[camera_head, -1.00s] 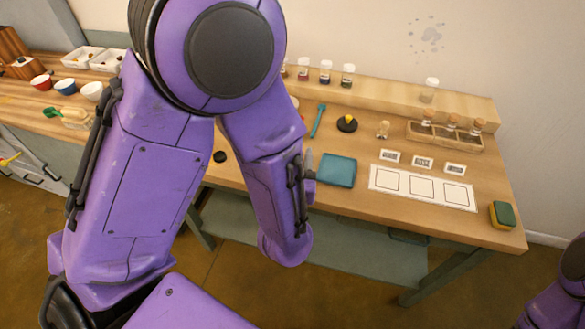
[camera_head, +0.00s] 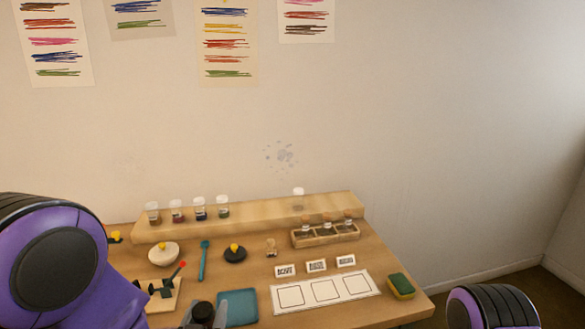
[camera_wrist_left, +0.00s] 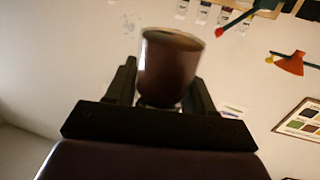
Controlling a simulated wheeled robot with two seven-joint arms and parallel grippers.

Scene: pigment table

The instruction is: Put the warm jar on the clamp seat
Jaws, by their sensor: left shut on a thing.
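My left gripper (camera_head: 205,318) is at the bottom edge of the head view, just left of the teal pad. In the left wrist view, its fingers (camera_wrist_left: 160,92) are shut on a jar (camera_wrist_left: 168,70) with dark brown contents. The jar's warm marking cannot be read. In the head view, a dark round shape between the fingers appears to be the jar. A wooden block with black parts and a red-tipped lever, likely the clamp seat (camera_head: 163,298), is left of the gripper. My arm partly hides it. My right gripper is out of view.
The teal pad (camera_head: 238,307) lies right of the gripper. A white mortar (camera_head: 163,254), teal spatula (camera_head: 204,260) and black disc with a yellow knob (camera_head: 235,254) are behind. Several jars stand on the back shelf (camera_head: 260,215). A white three-square card (camera_head: 325,292) and sponge (camera_head: 401,286) are right.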

